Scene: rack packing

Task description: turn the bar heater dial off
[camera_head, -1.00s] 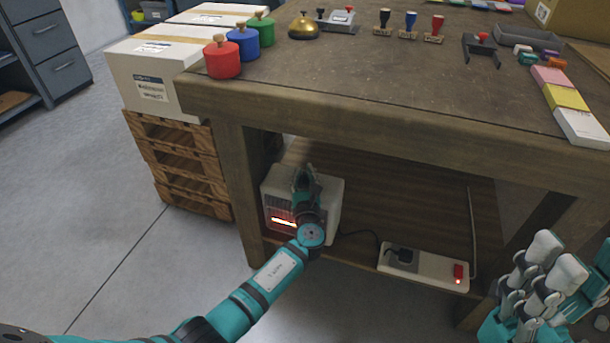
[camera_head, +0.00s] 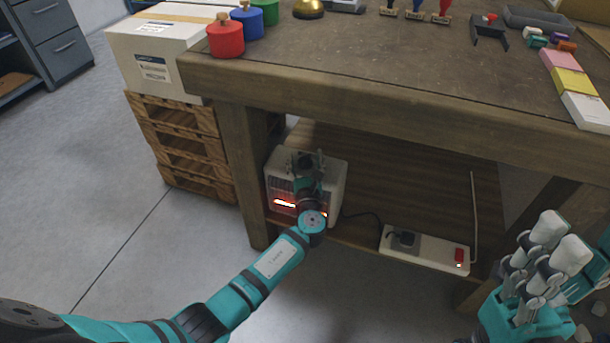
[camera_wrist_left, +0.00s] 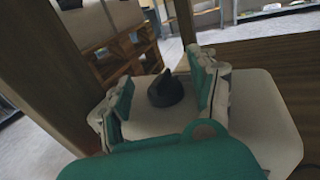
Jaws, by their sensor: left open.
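The bar heater (camera_head: 335,176) is a cream box on the shelf under the workbench, with its bars glowing red at the front. In the left wrist view the heater's top (camera_wrist_left: 255,110) carries a black dial (camera_wrist_left: 165,89) with a raised pointer. My left gripper (camera_head: 308,160) is over the heater and hides part of it in the head view. In the left wrist view the left gripper (camera_wrist_left: 160,95) is open, with its fingers on either side of the dial and apart from it. My right gripper (camera_head: 560,242) is at the lower right, away from the heater, its fingers apart.
A white power strip (camera_head: 430,249) with a plug and a lit red switch lies on the shelf right of the heater. The bench leg (camera_head: 243,170) stands close on the left, beside pallets (camera_head: 180,150). The bench top (camera_head: 380,75) overhangs the heater.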

